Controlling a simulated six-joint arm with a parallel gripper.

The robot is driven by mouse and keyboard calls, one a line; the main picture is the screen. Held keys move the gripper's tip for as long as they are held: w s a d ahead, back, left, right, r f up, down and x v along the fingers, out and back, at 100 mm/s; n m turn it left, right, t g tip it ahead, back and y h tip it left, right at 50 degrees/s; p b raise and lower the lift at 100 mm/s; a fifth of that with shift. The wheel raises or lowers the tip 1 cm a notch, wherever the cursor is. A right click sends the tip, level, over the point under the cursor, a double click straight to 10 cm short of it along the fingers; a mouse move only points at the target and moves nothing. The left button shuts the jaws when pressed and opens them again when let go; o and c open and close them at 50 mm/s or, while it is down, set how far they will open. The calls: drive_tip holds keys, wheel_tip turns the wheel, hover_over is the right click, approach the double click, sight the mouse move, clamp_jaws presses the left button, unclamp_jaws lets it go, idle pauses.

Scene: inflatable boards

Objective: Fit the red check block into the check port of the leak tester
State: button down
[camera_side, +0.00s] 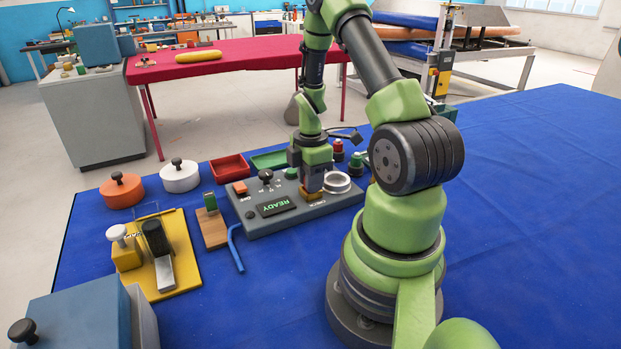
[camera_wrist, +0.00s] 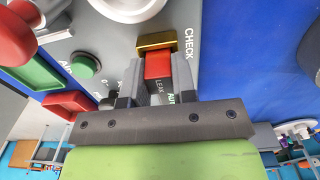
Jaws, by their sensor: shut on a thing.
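The leak tester (camera_side: 290,223) is a grey panel on the blue table, with a READY display, a lever and a silver ring. Its check port (camera_wrist: 157,42) has a gold rim beside the word CHECK in the wrist view. My gripper (camera_side: 313,188) points down over the port at the panel's right part. In the wrist view my gripper (camera_wrist: 158,68) is shut on the red check block (camera_wrist: 158,66). The block's far end meets the gold rim; I cannot tell how deep it sits. In the side view the fingers hide the block.
A red tray (camera_side: 230,168) and a green tray (camera_side: 270,159) lie behind the tester. A wooden stand (camera_side: 212,230), a blue bent rod (camera_side: 235,250) and a yellow fixture (camera_side: 183,260) lie left of it. The table is clear at right.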

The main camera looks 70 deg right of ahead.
drive_tip(key=shift+f, duration=0.15)
drive_tip(key=c, duration=0.9)
unclamp_jaws()
